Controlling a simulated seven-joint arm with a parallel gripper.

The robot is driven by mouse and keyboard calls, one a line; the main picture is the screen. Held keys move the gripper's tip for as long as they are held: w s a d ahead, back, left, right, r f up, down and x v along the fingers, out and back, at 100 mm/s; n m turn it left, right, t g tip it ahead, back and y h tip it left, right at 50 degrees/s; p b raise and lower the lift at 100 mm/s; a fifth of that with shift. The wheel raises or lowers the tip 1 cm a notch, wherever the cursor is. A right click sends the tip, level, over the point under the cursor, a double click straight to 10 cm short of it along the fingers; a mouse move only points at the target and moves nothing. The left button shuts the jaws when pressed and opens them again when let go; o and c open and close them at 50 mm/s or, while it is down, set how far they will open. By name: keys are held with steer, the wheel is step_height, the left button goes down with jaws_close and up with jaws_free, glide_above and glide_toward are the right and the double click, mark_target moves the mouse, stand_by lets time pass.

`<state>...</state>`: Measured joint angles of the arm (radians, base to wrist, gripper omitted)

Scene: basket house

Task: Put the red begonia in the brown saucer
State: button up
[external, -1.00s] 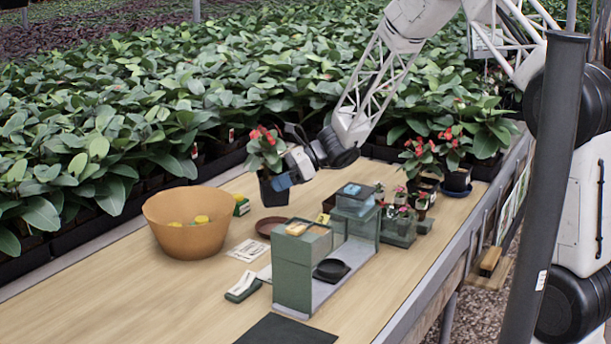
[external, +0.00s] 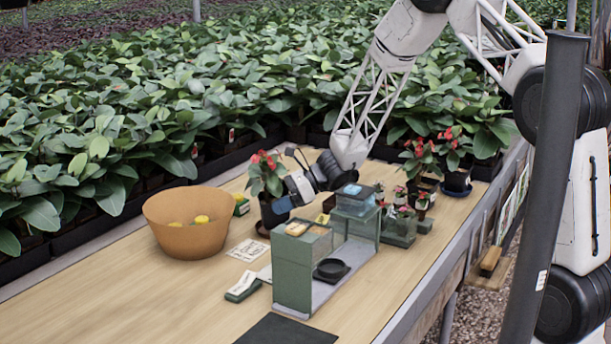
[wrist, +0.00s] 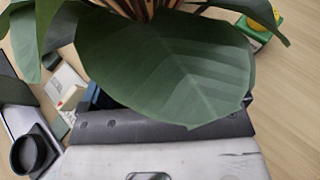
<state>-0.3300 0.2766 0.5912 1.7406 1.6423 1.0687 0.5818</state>
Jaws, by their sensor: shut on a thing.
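The red begonia (external: 267,180), with red flowers and green leaves in a dark pot, stands upright in my gripper (external: 280,207). My gripper is shut on the pot from the right side. The brown saucer (external: 261,230) is mostly hidden beneath the pot; only its left edge shows. The pot is at or just over the saucer, and I cannot tell whether it rests on it. In the wrist view, the begonia's large leaves (wrist: 165,65) cover the middle and hide the pot and saucer.
An orange basket (external: 187,225) with yellow things stands to the left, a green-and-yellow box (external: 241,206) behind. A green shelf unit (external: 305,265) with a black dish (external: 331,270) is in front. Other red-flowered pots (external: 455,165) stand at right. The front-left table is clear.

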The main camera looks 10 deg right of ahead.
steer(key=shift+f, duration=0.45)
steer(key=shift+f, duration=0.35)
steer(key=o, duration=0.8)
steer(key=shift+r, duration=0.4)
steer(key=v, duration=1.2)
steer(key=shift+d+f, duration=0.1)
